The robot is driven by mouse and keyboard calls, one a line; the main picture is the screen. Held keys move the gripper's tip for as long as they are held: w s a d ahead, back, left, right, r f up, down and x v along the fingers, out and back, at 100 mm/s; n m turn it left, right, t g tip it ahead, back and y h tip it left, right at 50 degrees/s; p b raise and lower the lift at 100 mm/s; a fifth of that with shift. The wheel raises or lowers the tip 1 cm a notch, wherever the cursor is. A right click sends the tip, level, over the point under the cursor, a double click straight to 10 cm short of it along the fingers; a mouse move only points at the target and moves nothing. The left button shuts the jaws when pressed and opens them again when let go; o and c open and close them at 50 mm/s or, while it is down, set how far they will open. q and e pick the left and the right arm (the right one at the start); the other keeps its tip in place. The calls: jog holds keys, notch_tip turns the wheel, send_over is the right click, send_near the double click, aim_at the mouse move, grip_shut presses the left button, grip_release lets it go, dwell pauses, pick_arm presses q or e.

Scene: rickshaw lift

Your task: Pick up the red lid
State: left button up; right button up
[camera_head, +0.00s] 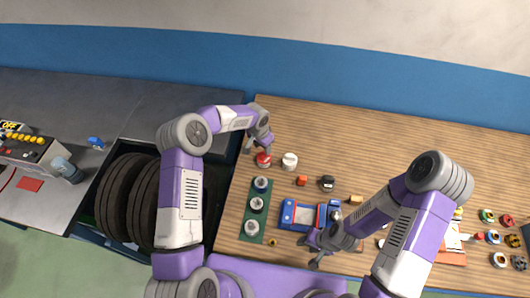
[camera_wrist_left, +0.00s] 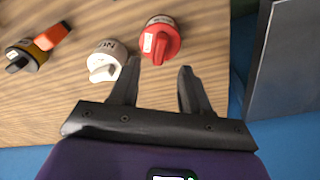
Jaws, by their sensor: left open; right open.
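The red lid (camera_head: 263,160) sits on the wooden table near its left edge in the head view. In the left wrist view the red lid (camera_wrist_left: 160,40) lies ahead of the fingertips, roughly between their lines, with a white label and a raised grip. My left gripper (camera_head: 258,146) is open and empty, just behind the red lid; its two dark fingers show in the left wrist view (camera_wrist_left: 158,70). A white lid (camera_wrist_left: 105,60) lies beside the red one, near one fingertip. My right gripper (camera_head: 318,250) is open near the table's front, by a blue and red item.
A green strip (camera_head: 254,208) with several round parts lies in front of the red lid. Tires (camera_head: 118,195) stand left of the table. The table's back is clear.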

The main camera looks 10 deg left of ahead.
aim_at(263, 154)
pick_arm(q)
jog(key=shift+f, duration=0.45)
pick_arm(e)
jog(key=shift+s+f, duration=0.1)
jog(key=shift+f, duration=0.05)
pick_arm(q)
jog(key=f, duration=0.2)
jog(key=f+b, duration=0.1)
jog(key=f, duration=0.1)
jog(key=shift+w+d+f, duration=0.15)
jog(key=shift+w+f, duration=0.05)
jog(key=shift+f, duration=0.15)
pick_arm(e)
jog(key=shift+f, duration=0.75)
pick_arm(q)
jog(key=shift+r, duration=0.1)
jog(key=shift+c, duration=0.2)
pick_arm(e)
jog(key=shift+r, duration=0.1)
pick_arm(q)
grip_shut()
